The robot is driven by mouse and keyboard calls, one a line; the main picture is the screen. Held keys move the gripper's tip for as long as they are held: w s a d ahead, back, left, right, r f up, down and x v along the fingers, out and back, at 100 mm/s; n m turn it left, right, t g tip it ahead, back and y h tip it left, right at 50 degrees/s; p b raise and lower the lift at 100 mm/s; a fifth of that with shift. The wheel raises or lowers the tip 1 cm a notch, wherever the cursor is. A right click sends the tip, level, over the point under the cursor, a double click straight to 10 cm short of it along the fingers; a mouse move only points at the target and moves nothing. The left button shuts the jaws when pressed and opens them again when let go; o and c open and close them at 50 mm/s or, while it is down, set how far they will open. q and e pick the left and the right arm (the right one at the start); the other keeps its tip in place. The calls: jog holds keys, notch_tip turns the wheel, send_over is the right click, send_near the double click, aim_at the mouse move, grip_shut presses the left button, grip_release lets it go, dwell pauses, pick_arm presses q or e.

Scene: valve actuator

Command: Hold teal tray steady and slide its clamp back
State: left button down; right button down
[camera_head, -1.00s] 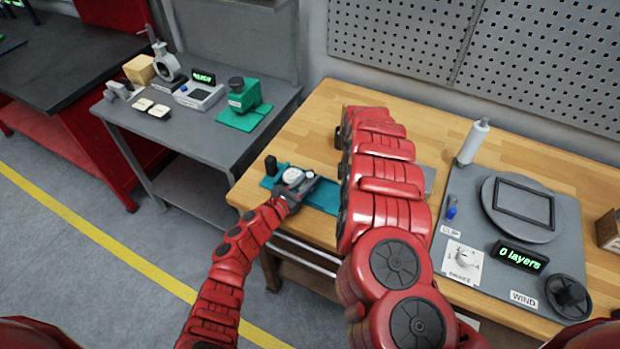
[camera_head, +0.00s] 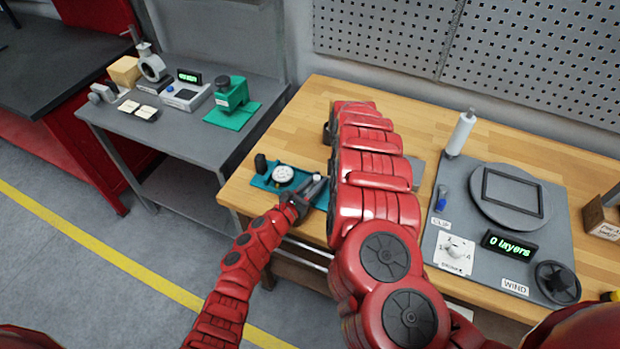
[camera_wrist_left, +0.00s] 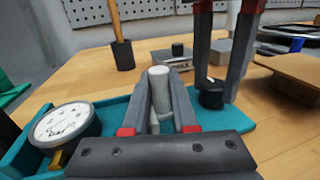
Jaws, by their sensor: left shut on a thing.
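The teal tray (camera_head: 262,181) lies on the wooden bench, carrying a round white dial gauge (camera_head: 283,174) and a black post (camera_head: 260,163) at its left end. My left gripper (camera_head: 304,198) is over the tray, right of the gauge. In the left wrist view, its fingers (camera_wrist_left: 160,88) are closed around a light grey upright rod (camera_wrist_left: 159,76), which seems to be part of the clamp. My right gripper (camera_wrist_left: 218,88) comes down from above in that view, its separated fingers on either side of a black knob (camera_wrist_left: 211,97) at the tray's other end. Contact there is unclear.
My right arm hides the tray's right end in the head view. A grey winding station (camera_head: 470,262) stands to the right on the bench (camera_head: 300,120). A grey side table (camera_head: 205,140) with a green device (camera_head: 231,95) is at the left.

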pick_arm(q)
jog(key=c, duration=0.7)
grip_release()
jog(key=v, duration=1.2)
pick_arm(e)
jog(key=shift+c, duration=1.9)
grip_release()
